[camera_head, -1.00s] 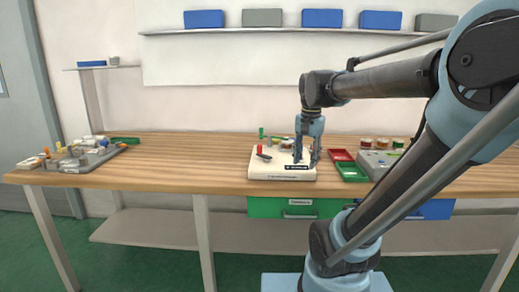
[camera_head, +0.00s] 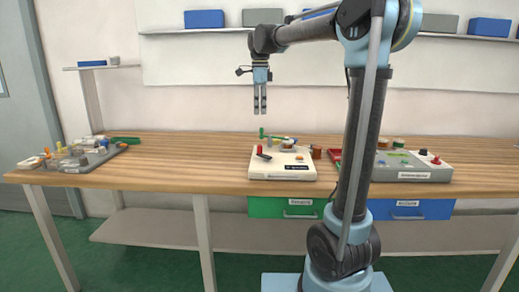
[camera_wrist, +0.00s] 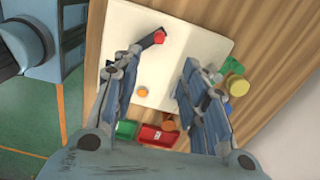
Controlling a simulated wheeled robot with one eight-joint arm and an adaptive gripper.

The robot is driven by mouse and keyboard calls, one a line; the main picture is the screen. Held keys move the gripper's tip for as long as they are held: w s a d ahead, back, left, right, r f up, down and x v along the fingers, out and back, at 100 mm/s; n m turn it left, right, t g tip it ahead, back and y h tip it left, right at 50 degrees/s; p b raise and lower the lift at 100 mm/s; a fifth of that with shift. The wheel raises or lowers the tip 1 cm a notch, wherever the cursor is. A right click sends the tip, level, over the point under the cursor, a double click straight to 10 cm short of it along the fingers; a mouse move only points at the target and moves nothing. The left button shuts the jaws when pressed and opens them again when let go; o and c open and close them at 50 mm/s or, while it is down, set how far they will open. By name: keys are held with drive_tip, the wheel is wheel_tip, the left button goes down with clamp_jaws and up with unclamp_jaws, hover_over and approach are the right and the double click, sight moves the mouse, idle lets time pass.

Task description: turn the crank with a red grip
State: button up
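The crank is a short dark arm with a red grip (camera_head: 260,149) on the left part of a cream-white box (camera_head: 282,174) on the bench. In the wrist view the red grip (camera_wrist: 159,37) stands at the upper middle, just beyond the left finger's tip. My gripper (camera_head: 260,112) points down above the box, clear of the crank. The wrist view shows its fingers (camera_wrist: 163,58) spread apart with nothing between them. The left finger partly hides the crank's dark arm.
A green-handled part (camera_head: 262,132) and small round parts stand behind the crank. A red tray (camera_wrist: 158,137) and a grey box (camera_head: 425,168) lie to the right. A grey tray of parts (camera_head: 72,165) is far left. The bench between is clear.

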sight(260, 146)
wheel_tip(260, 146, down, 17)
drive_tip(key=shift+f, duration=0.1)
idle(0.6)
drive_tip(key=shift+c, duration=0.4)
clamp_jaws()
drive_tip(key=shift+a, duration=0.1)
